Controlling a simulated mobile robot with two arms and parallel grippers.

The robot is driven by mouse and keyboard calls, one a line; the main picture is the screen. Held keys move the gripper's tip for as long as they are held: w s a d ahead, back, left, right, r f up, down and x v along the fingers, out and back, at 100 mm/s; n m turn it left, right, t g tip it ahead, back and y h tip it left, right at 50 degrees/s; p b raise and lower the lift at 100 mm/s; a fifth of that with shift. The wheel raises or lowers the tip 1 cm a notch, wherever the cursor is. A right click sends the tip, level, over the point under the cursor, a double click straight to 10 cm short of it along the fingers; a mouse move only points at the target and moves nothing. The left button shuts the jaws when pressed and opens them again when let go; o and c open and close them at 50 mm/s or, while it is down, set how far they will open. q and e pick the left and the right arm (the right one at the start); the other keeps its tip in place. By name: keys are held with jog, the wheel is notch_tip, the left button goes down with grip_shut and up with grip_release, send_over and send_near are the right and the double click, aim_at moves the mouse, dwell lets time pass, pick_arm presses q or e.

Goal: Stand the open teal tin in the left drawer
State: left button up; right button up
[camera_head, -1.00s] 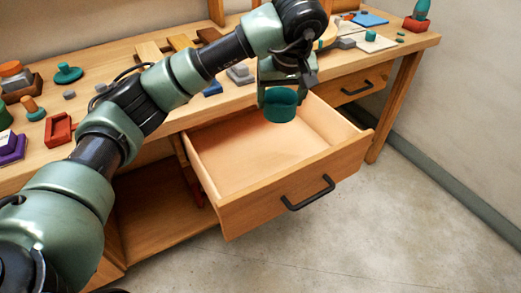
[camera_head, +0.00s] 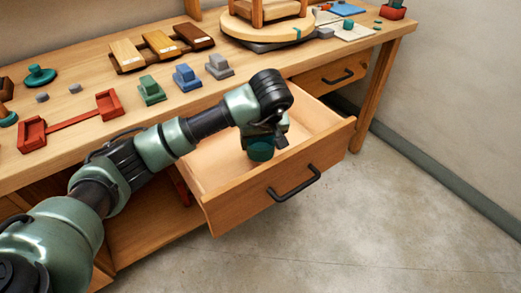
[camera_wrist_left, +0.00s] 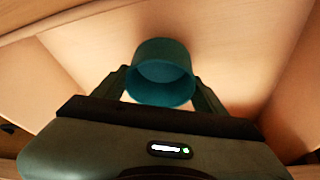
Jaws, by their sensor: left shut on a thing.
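The open teal tin (camera_head: 260,150) is inside the pulled-out left drawer (camera_head: 250,195), low between its walls. In the left wrist view the tin (camera_wrist_left: 162,70) shows its open mouth, with one finger on each side of it. My left gripper (camera_wrist_left: 162,88) is shut on the tin. In the head view the gripper (camera_head: 262,140) is mostly hidden behind its own wrist. I cannot tell whether the tin's base touches the drawer floor. My right gripper is not in view.
The wooden workbench (camera_head: 75,105) holds several coloured blocks, a red holder (camera_head: 70,125) and a round wooden stand (camera_head: 268,25). A second drawer (camera_head: 335,75) to the right is nearly shut. The drawer floor around the tin looks bare.

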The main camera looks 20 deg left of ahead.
pick_arm(q)
notch_tip(320, 180, down, 3)
jog(key=shift+f, duration=0.3)
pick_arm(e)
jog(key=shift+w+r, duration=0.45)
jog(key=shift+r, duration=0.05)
pick_arm(q)
jog(key=shift+f, duration=0.1)
jog(key=o, duration=1.4)
jog(key=shift+o, duration=0.2)
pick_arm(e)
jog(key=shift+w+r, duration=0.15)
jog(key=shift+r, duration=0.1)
pick_arm(q)
jog(key=v, duration=1.2)
jog(key=shift+p, duration=0.4)
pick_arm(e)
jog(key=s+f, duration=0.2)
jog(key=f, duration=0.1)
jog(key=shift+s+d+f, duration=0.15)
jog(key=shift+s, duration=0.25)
